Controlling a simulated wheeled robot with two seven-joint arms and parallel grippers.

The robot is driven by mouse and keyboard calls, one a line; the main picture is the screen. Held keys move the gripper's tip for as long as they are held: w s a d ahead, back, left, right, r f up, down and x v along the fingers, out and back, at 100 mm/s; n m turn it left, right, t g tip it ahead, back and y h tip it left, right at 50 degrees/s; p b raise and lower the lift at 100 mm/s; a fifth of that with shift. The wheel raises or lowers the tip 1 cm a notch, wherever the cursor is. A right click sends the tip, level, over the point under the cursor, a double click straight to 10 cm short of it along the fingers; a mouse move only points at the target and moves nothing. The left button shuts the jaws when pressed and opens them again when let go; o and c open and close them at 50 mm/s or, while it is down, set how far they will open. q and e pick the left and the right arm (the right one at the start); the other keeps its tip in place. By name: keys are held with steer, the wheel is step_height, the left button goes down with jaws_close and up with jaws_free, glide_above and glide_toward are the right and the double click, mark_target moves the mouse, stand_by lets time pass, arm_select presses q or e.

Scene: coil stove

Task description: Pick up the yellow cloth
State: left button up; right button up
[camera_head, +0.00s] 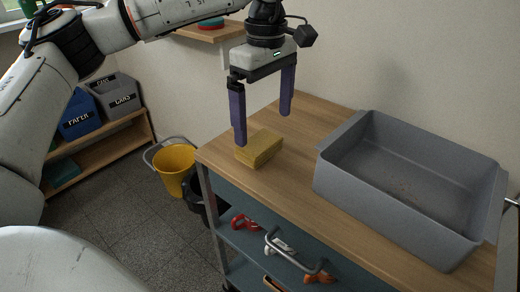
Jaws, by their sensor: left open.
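The yellow cloth (260,147) is a folded, block-shaped bundle on the wooden top of a cart (225,157), near its left end. My left gripper (263,128) points down over the cart top with its two purple-blue fingers spread wide. The nearer finger is by the left end of the cloth, and the other finger is behind and to the right of it. Nothing is between the fingers off the surface. I cannot tell whether a finger touches the cloth. My right gripper is not in view.
A large empty grey bin (400,228) stands on the cart to the right of the cloth. A handle and small items are on the lower shelf. A yellow bucket (176,168) stands on the floor at left. Blue (78,117) and grey (117,97) bins sit on a shelf behind.

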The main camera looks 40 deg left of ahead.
mark_target(261, 143)
arm_select(q)
steer(key=f, duration=0.3)
steer(key=a+f, duration=0.1)
steer(key=f, duration=0.1)
steer(key=shift+s, duration=0.1)
steer(key=shift+d+f, duration=0.1)
steer(key=shift+f, duration=0.4)
steer(key=c, duration=1.1)
step_height(261, 143, up, 10)
steer(key=shift+r+p, duration=0.1)
steer(key=shift+p, duration=0.2)
steer(key=o, duration=0.4)
steer(key=c, duration=0.3)
steer(key=shift+s, duration=0.1)
